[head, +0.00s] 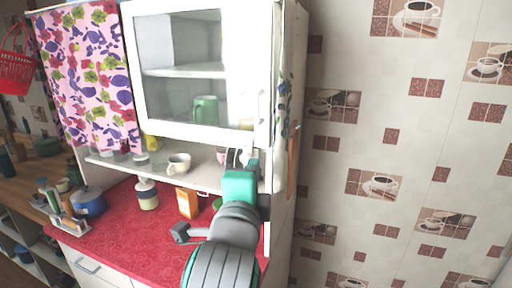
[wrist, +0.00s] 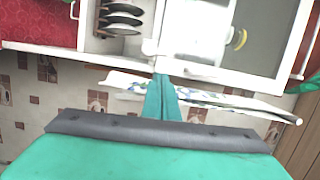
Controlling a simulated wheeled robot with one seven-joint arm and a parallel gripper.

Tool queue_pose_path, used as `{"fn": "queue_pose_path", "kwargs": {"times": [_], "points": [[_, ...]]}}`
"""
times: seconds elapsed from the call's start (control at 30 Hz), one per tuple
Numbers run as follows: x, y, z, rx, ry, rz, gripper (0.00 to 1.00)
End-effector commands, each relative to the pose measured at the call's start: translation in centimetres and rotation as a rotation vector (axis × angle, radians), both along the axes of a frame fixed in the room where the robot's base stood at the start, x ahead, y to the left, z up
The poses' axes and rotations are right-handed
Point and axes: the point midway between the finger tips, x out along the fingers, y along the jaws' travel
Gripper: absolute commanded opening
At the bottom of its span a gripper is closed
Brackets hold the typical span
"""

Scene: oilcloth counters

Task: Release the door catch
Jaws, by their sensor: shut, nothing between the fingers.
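The white-framed glass door (head: 205,70) of the wall cabinet appears closed in the head view. A slim pale handle (head: 262,106) stands upright on its right frame. My gripper (head: 243,158) is just below the door's lower right corner. In the wrist view, my teal fingers (wrist: 161,88) are together and empty. Their tips are close to a small white fitting (wrist: 150,48) at the door frame's edge. I cannot tell whether they touch it, or whether this fitting is the door catch. The glass door also shows in the wrist view (wrist: 262,35).
A green mug (head: 205,110) stands behind the glass. Below, a shelf holds a pale cup (head: 178,164). The red counter (head: 122,222) bears a jar (head: 147,194), an orange box (head: 187,203) and a blue pot (head: 88,201). A tiled-pattern wall (head: 350,150) fills the right.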

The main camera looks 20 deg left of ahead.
Motion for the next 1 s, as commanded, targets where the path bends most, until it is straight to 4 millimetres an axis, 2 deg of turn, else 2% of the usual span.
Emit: {"fn": "queue_pose_path", "kwargs": {"times": [0.13,0.57,0.77,1.0], "points": [[-0.5,0.2,1.0,0.037,0.007,0.010,0.00],[-0.2,0.3,1.1,0.039,0.009,0.010,0.00],[2.1,0.7,1.0,0.038,0.011,0.010,0.00],[6.1,1.6,1.0,0.037,0.012,0.010,0.00]]}}
